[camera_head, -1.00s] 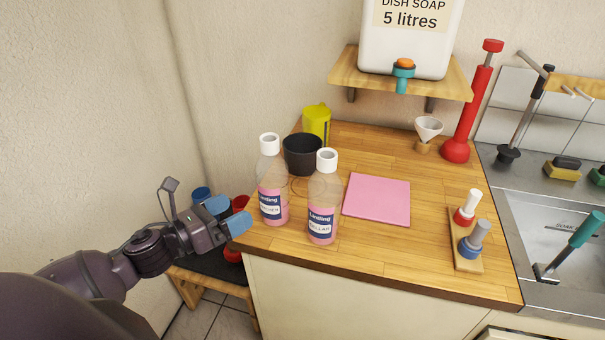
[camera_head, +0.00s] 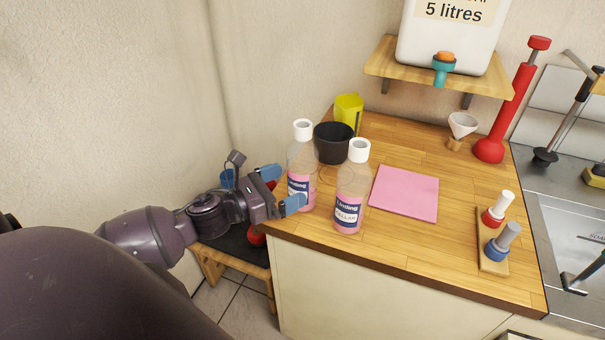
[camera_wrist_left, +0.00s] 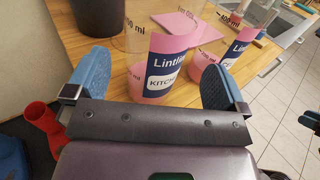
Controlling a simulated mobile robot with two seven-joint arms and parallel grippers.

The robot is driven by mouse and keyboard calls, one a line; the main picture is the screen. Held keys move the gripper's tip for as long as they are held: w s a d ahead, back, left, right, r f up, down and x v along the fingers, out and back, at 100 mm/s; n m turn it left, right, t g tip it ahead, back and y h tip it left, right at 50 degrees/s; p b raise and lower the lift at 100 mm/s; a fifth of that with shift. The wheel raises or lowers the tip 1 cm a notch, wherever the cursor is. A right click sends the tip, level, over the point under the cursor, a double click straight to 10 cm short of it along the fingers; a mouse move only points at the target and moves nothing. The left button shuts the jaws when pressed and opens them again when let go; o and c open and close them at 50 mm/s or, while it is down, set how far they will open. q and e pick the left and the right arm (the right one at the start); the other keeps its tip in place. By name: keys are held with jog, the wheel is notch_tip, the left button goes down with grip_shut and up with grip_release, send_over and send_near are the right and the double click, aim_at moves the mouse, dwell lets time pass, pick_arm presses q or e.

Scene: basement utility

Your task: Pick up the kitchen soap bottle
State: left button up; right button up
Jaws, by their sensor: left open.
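The kitchen soap bottle (camera_head: 301,190) stands upright on the wooden counter near its left front edge, with a white cap, pink liquid and a blue-and-white label. In the left wrist view its label reading "KITCH…" (camera_wrist_left: 165,70) shows between the fingers. The cellar bottle (camera_head: 348,205), a similar one, stands just to its right; it also shows in the left wrist view (camera_wrist_left: 228,55). My left gripper (camera_head: 282,187) is open, its blue fingertips at either side of the kitchen bottle's near side, not closed on it.
A black pot (camera_head: 333,143) and yellow container (camera_head: 349,114) stand behind the bottles. A dark-topped stool (camera_head: 238,247) is below left. The counter's front middle is clear.

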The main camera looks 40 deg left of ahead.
aim_at(303, 176)
pick_arm(q)
jog(key=shift+x, duration=2.5)
jog(key=shift+w+a, duration=0.1)
jog(key=shift+a, duration=0.05)
jog(key=c, duration=1.1)
jog(key=shift+r, duration=0.15)
